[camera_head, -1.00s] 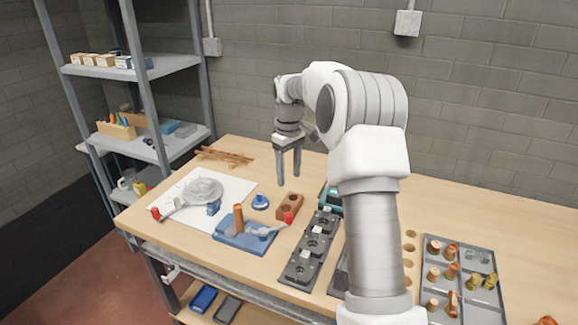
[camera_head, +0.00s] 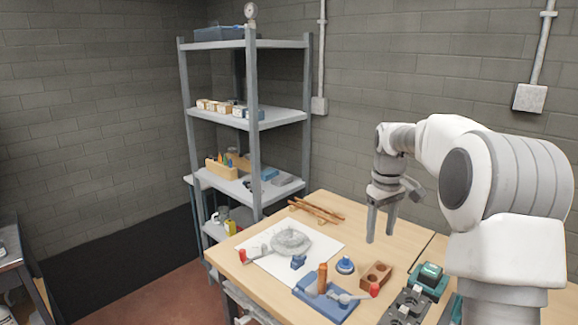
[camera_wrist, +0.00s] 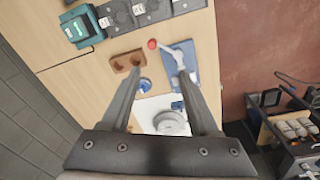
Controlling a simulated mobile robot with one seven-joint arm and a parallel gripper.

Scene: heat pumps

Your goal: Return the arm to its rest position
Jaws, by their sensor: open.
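My gripper (camera_head: 380,222) hangs above the wooden workbench (camera_head: 404,239) in the head view, fingers pointing down. Its two fingers are apart with nothing between them. The wrist view shows the same open fingers (camera_wrist: 163,80) over the bench. My arm is bent, raised at the right of the head view. Below the gripper are a wooden block with holes (camera_head: 376,275), a small blue round item (camera_head: 345,266) and a blue tray (camera_head: 322,306) with a copper-coloured cylinder and a red-ended tool.
A metal shelf unit (camera_head: 254,130) with boxes stands behind the bench's left end. A white sheet (camera_head: 262,262) with a grey coil lies on the bench. Copper-coloured rods (camera_head: 316,210) lie at the back. A teal device (camera_head: 430,278) sits near my arm. Open floor lies left.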

